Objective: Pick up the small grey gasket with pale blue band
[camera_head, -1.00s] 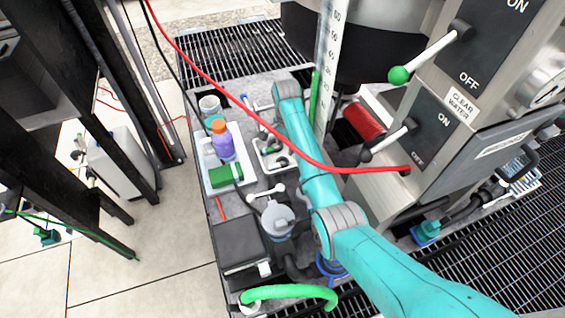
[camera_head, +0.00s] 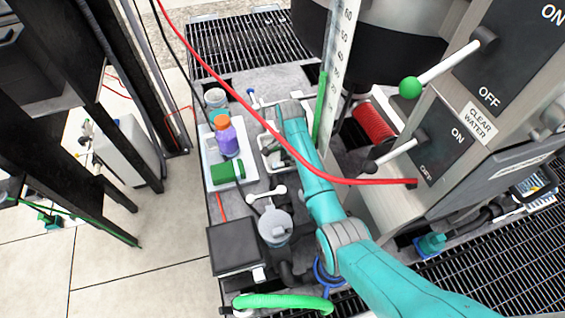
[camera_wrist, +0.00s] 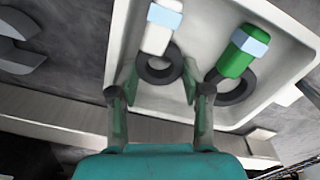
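In the wrist view, a dark grey ring with a light grey-white tab and a pale blue band (camera_wrist: 157,40) lies in a white tray (camera_wrist: 275,108); I take it to be the grey gasket. A similar ring with a green tab and pale blue band (camera_wrist: 235,62) lies to its right. My gripper (camera_wrist: 160,82) is open, with one finger on each side of the grey gasket's ring. I cannot tell whether the fingers touch it. In the head view, my arm hides the gripper and part of the tray.
In the head view, a red cable (camera_head: 288,150) crosses in front of my arm. A second white tray (camera_head: 208,148) holds a purple bottle (camera_head: 229,142) and a green block (camera_head: 226,172). A lever panel (camera_head: 440,140) stands on the right. A grey wrench-like shape (camera_wrist: 18,52) lies outside the tray.

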